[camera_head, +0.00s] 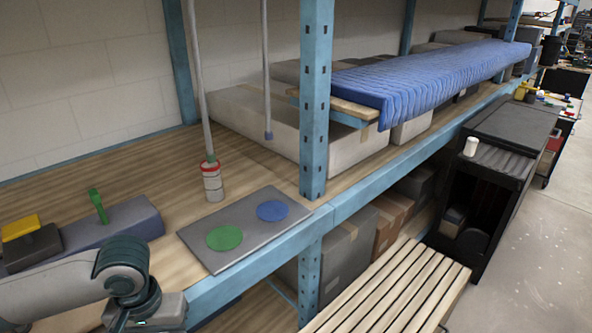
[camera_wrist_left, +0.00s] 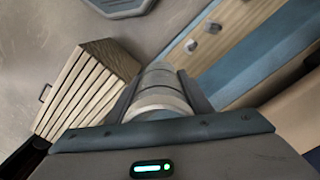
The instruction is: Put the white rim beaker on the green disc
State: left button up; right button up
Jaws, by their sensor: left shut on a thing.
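The green disc (camera_head: 225,238) lies flat on a grey board (camera_head: 202,256) on the wooden shelf, and nothing is on it. My left arm comes in at the lower left of the head view, its wrist near the shelf's front edge; its fingers are out of that view. In the left wrist view my left gripper (camera_wrist_left: 161,92) is shut on a grey banded beaker with a pale whitish rim (camera_wrist_left: 158,103), which I take as the white rim beaker. Its far end is partly hidden. My right gripper is not in view.
A blue disc (camera_head: 272,210) lies on the same board, beside the green one. A red-rimmed beaker (camera_head: 212,184) stands behind the board. A blue post (camera_head: 315,100) rises at the board's right. A grey block (camera_head: 120,225) with a green-handled item (camera_head: 98,205) lies left.

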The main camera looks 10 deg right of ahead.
pick_arm(q)
jog(key=s+f, duration=0.3)
jog(key=f, duration=0.6)
jog(key=shift+f, duration=0.35)
